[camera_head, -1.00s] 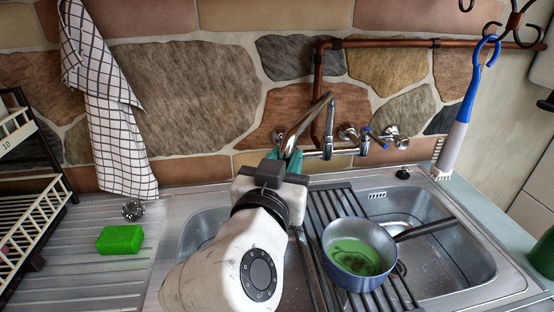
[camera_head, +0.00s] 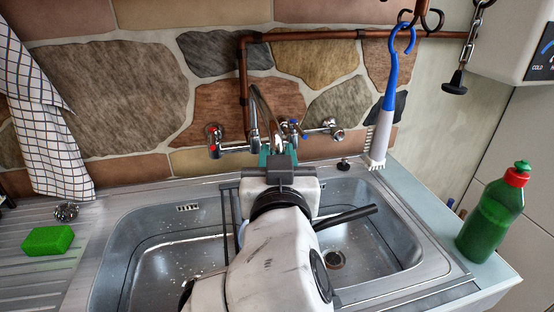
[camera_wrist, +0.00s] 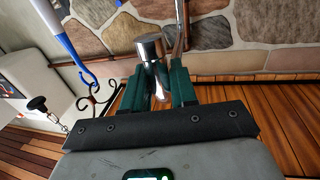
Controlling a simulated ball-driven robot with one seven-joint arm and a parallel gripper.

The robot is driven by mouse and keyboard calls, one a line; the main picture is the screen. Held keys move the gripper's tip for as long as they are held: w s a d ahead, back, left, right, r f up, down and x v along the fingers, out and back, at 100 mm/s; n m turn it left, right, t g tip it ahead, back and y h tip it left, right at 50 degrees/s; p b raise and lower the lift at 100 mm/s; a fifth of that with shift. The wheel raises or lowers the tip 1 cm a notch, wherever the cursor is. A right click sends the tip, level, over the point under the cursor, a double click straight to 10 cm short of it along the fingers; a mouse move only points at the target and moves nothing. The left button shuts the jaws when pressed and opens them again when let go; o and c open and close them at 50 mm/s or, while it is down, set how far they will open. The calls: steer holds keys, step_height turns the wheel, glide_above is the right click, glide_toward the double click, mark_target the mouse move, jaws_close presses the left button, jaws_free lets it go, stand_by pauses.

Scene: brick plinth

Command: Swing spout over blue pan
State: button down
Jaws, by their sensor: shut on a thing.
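The chrome spout (camera_head: 265,112) curves from the wall tap toward me. Its end is between the green fingers of my gripper (camera_wrist: 160,88), which are shut on the chrome end (camera_wrist: 150,48) in the wrist view. In the head view my gripper (camera_head: 279,160) is in front of the taps, above the back of the sink. The blue pan is almost wholly hidden behind my arm; its dark handle (camera_head: 346,217) sticks out to the right over the right basin. I cannot tell exactly where the spout end is relative to the pan.
A red-marked tap (camera_head: 214,140) and a blue-marked tap (camera_head: 293,130) flank the spout. A brush (camera_head: 384,115) hangs right of the taps. A green bottle (camera_head: 492,215) stands at the right. A green sponge (camera_head: 48,240) lies left. The left basin (camera_head: 150,265) looks empty.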

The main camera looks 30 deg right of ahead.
steer(key=shift+d, duration=0.2)
steer(key=c, duration=1)
jaws_free()
steer(key=shift+c, duration=0.2)
steer(key=b+v, duration=0.1)
steer(key=v, duration=0.9)
steer(key=shift+s+a+b, duration=0.2)
steer(key=shift+s+b, duration=0.15)
steer(key=shift+b, duration=0.05)
steer(key=shift+f, duration=0.1)
